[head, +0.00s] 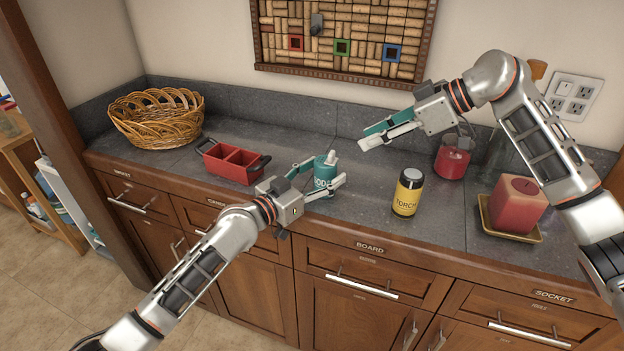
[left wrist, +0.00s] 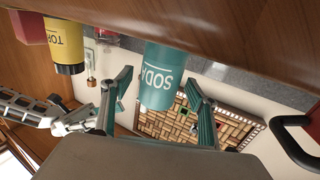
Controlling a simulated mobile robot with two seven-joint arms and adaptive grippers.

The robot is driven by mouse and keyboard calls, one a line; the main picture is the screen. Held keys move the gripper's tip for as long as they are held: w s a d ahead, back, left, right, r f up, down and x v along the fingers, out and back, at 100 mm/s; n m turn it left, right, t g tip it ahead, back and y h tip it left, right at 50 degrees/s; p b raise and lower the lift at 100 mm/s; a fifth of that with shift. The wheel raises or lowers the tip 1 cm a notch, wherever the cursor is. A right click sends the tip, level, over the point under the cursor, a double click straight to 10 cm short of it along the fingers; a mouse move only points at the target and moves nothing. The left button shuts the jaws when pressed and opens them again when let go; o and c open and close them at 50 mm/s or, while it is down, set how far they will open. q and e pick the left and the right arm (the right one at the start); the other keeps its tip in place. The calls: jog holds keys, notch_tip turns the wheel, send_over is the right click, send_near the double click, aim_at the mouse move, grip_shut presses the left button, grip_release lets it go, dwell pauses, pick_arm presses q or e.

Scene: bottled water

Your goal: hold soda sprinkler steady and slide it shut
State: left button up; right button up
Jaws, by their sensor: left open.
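The soda sprinkler (head: 325,172) is a teal bottle marked SODA with a pale spout on top. It stands upright on the counter near its front edge. My left gripper (head: 319,180) is open, with one finger on each side of the bottle. In the left wrist view, which is upside down, the sprinkler (left wrist: 158,78) sits between the two spread fingers, with gaps visible beside it. My right gripper (head: 365,139) is open and empty, above the counter to the right of and behind the sprinkler.
A yellow-and-black torch can (head: 408,194) stands right of the sprinkler. A red caddy (head: 233,162) with dark handles is to its left. A wicker basket (head: 155,118), a red jar (head: 452,160) and a red candle (head: 518,203) on a tray stand farther off. The counter's middle is mostly clear.

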pick_arm(q)
jog(key=shift+w+d, duration=0.35)
jog(key=shift+w, duration=0.05)
jog(key=c, duration=1.3)
jog(key=shift+o, duration=0.9)
